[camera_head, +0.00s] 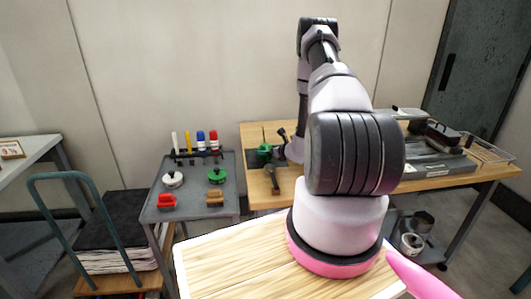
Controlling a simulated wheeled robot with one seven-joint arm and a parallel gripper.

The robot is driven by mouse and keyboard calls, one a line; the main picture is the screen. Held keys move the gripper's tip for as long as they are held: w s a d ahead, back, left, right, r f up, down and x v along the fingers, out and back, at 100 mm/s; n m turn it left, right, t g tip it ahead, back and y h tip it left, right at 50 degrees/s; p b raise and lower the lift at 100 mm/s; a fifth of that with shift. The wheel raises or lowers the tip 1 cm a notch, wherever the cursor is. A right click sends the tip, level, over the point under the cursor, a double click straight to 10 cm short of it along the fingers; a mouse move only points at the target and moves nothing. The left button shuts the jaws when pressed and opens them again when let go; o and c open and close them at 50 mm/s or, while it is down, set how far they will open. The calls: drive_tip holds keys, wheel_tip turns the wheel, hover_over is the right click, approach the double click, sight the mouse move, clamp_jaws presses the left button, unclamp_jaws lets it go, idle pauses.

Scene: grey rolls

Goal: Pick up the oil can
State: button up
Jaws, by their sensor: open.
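My gripper (271,166) is over the left part of the wooden workbench, at the end of my arm, with its dark fingers spread open. A small green object (264,151) is close to the fingers and may be the oil can. It is too small and partly covered for me to be sure. I cannot tell whether the fingers touch it. Nothing is clearly held.
The wooden workbench (458,181) bears metal tools at right. A grey cart (190,210) at left carries a green item (217,175), a white one (172,179), a red one (167,201) and several upright markers. A trolley (112,225) stands farther left.

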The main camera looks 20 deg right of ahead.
drive_tip(key=shift+w+a+f, duration=0.1)
drive_tip(key=shift+w+f, duration=0.05)
drive_tip(key=shift+w, duration=0.25)
drive_tip(key=c, duration=1.1)
drive_tip(key=shift+c, duration=0.2)
